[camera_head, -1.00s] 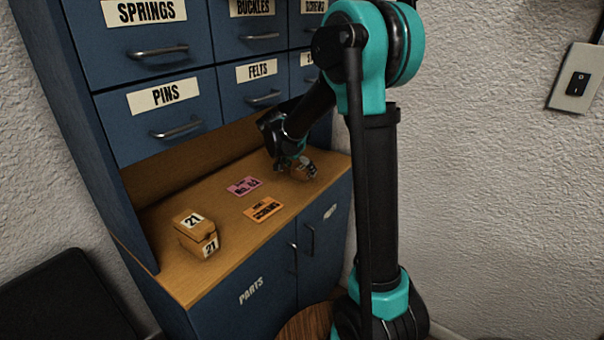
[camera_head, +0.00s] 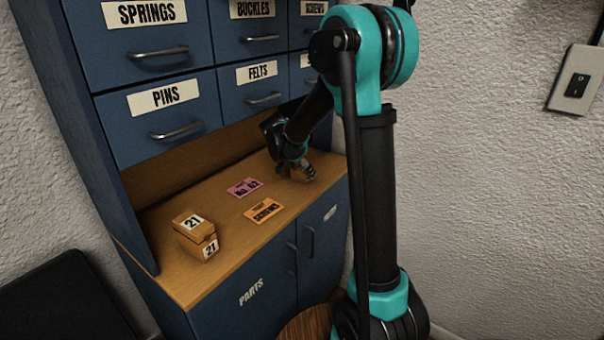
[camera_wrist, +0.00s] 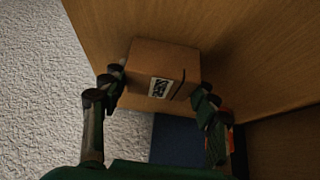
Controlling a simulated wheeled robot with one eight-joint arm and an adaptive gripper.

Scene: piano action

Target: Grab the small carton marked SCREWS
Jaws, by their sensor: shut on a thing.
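The small brown carton (camera_wrist: 165,62) is between the two fingers of my gripper (camera_wrist: 160,88) in the wrist view. A white label with dark print shows on its face; the print is too small to read. My gripper is shut on the carton, one finger at each side. In the head view my gripper (camera_head: 298,172) is at the right end of the wooden counter, and the carton (camera_head: 303,173) shows only partly among the fingers. I cannot tell whether the carton touches the counter.
The wooden counter (camera_head: 228,243) holds a box marked 21 (camera_head: 194,236), a pink card (camera_head: 244,188) and an orange card (camera_head: 263,211). Blue drawers (camera_head: 172,118) hang above the counter. A blue cabinet (camera_head: 275,280) is below. A textured wall (camera_head: 480,200) stands to the right.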

